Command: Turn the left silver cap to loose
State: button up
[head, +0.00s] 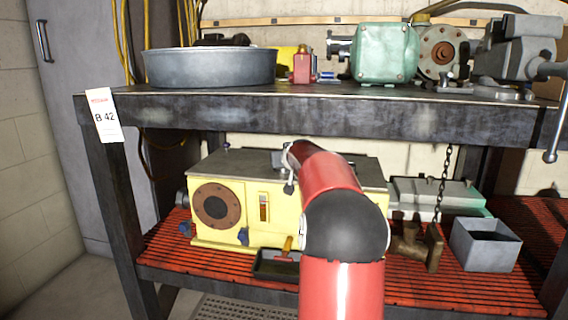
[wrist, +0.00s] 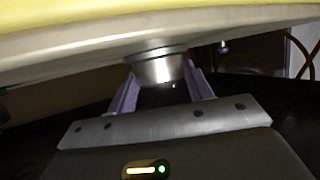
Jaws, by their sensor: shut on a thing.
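The silver cap (wrist: 158,66) is a short round metal piece in the wrist view. It sits against a pale, curved edge below a yellow surface. My gripper (wrist: 160,80) has one finger on each side of the cap and is shut on it. The wrist view does not show whether this is the left cap or how tight it is. In the head view, a yellow motor housing (head: 256,190) with a dark flat top stands on the lower shelf. My red arm crosses in front of its right part and hides my gripper and the cap.
The red slatted lower shelf (head: 420,288) also holds a grey open box (head: 485,245), a green-grey case (head: 435,193) and a rusty fitting (head: 420,247). A chain (head: 443,180) hangs right of my arm. The upper shelf edge (head: 300,122) runs above the housing.

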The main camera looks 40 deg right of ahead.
jog(key=shift+s+d+f+n+t+y, duration=0.15)
jog(key=shift+n+t+y, duration=0.1)
jog(key=shift+n+y, duration=0.75)
jog(key=shift+w+d+r+n+t+y, duration=0.15)
jog(key=shift+n+t+y, duration=0.1)
jog(key=shift+n+y, duration=0.7)
jog(key=shift+s+f+n+y, duration=0.1)
jog(key=shift+n+y, duration=0.15)
jog(key=shift+y, duration=0.3)
jog(key=o, duration=1)
jog(key=shift+c, duration=0.2)
jog(key=shift+s+r, duration=0.2)
jog(key=shift+s, duration=0.05)
jog(key=s+a, duration=0.1)
jog(key=s, duration=1.3)
jog(key=shift+r, duration=0.4)
jog(key=shift+s+a, duration=0.1)
